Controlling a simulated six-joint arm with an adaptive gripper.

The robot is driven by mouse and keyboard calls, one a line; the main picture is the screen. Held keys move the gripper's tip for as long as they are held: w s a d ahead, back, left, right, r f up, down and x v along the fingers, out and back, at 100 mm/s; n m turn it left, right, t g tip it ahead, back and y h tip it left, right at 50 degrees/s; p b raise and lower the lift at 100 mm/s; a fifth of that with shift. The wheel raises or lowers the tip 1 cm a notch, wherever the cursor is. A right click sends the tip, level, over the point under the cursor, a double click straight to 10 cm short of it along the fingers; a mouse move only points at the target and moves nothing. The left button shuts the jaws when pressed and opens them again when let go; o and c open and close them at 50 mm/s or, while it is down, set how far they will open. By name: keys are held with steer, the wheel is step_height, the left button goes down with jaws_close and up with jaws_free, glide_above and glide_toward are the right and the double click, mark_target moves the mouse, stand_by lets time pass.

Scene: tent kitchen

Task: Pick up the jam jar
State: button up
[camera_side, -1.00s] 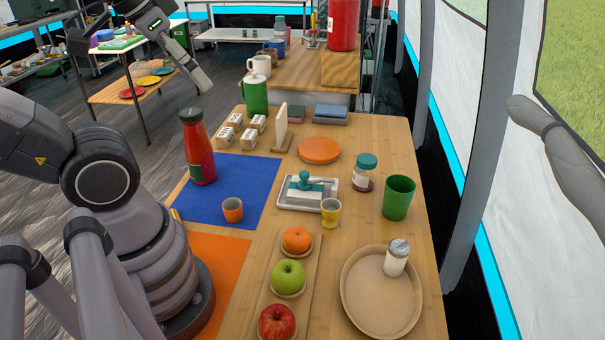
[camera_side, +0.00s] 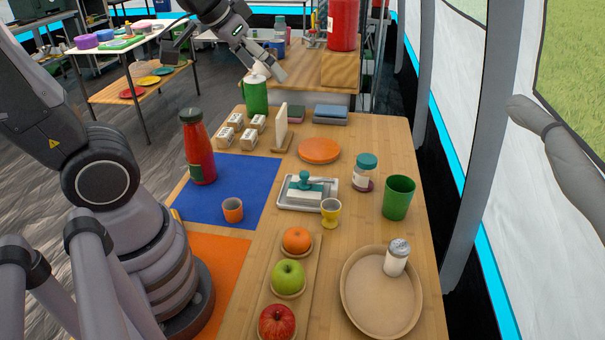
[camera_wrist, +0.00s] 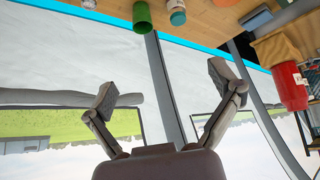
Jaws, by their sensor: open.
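The jam jar (camera_side: 364,173) has a teal lid, a pale label and dark contents at its base. It stands upright on the wooden table (camera_side: 385,135), just left of a green cup (camera_side: 398,198). It also shows at the top edge of the wrist view (camera_wrist: 177,14), partly cut off, beside the green cup (camera_wrist: 142,18). My gripper (camera_wrist: 165,92) is open and empty, its two fingers spread wide. In the side view my gripper (camera_side: 272,70) is raised beyond the table's far end, well apart from the jar.
An orange disc (camera_side: 319,150) and a tray with a teal-handled item (camera_side: 292,205) lie left of the jar. A salt shaker stands on a round tray (camera_side: 358,315) in front. A red bottle (camera_side: 198,150), egg cups and fruit are further left. A tent wall borders the right.

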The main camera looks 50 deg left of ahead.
mark_target(362, 162)
steer(key=w+a+f+t, duration=0.1)
steer(key=w+f+t, duration=0.1)
steer(key=w+f, duration=0.6)
steer(key=w+a+f+t+y, duration=0.1)
steer(key=w+f+t, duration=0.1)
steer(key=w+f, duration=0.7)
steer(key=w+a+f+n+t+y, duration=0.1)
steer(key=w+f+t, duration=0.1)
steer(key=w+f, duration=0.7)
step_height(362, 162, down, 4)
steer(key=shift+a+f, duration=0.1)
steer(key=shift+a, duration=0.05)
steer(key=shift+x, duration=2.9)
steer(key=shift+s+a+f, duration=0.1)
steer(key=shift+a+f, duration=0.05)
steer(key=c, duration=1.3)
